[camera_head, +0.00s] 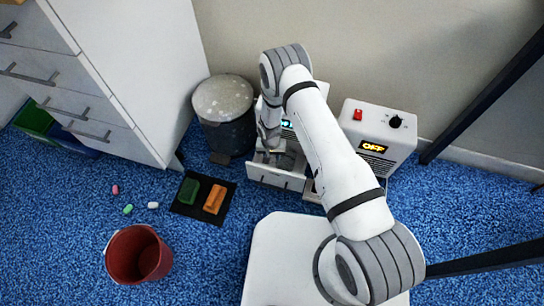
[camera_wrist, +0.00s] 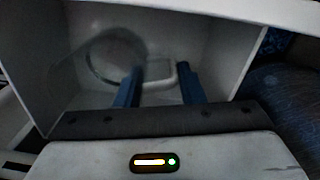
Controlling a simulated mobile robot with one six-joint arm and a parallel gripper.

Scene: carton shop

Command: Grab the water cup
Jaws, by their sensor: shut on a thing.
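The water cup (camera_wrist: 108,58) looks like a clear, see-through cup with a round rim, inside a white open drawer (camera_wrist: 215,50). A pale squarish loop (camera_wrist: 154,84), seemingly its handle, reaches out to the right of the rim. My gripper (camera_wrist: 158,72) is down in the drawer with its two blue fingers either side of that loop, shut on it. In the head view, the drawer (camera_head: 276,178) is pulled out of a white machine against the wall, and my wrist hides most of the cup there.
A white machine with an OFF display (camera_head: 378,135) stands right of the drawer. A grey bin (camera_head: 225,128) stands left of it. A black mat (camera_head: 203,194) with green and orange blocks, a red bucket (camera_head: 115,258) and several small capsules lie on the blue carpet.

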